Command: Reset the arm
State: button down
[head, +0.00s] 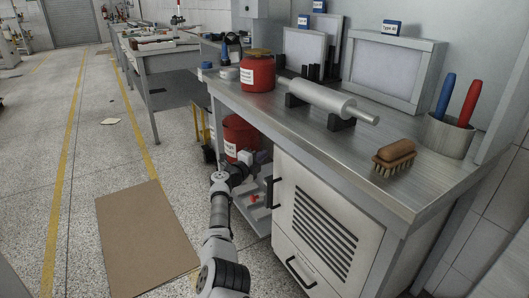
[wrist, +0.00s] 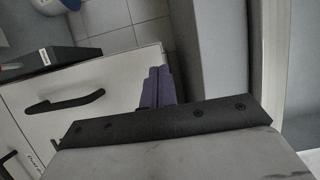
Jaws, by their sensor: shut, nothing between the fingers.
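My arm rises from the bottom of the head view in front of the workbench (head: 310,140). My gripper (head: 262,157) is at its end, below the bench top and beside the lower shelf, close to the red bucket (head: 240,135). In the wrist view the purple fingers of my gripper (wrist: 158,88) are together, with nothing seen between them. Behind them is a white cabinet front (wrist: 75,110) with a black handle. In the head view the fingertips are small and partly hard to make out.
The bench top holds a red jar (head: 257,73), a metal roller (head: 322,99) on black stands, a brush (head: 394,157) and a cup (head: 446,137) with blue and red handles. A brown mat (head: 146,238) lies on the floor at left. The floor at left is mostly clear.

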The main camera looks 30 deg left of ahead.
jog(key=s+a, duration=0.4)
jog(key=s, duration=0.3)
jog(key=shift+s+p, duration=0.35)
jog(key=shift+p, duration=0.05)
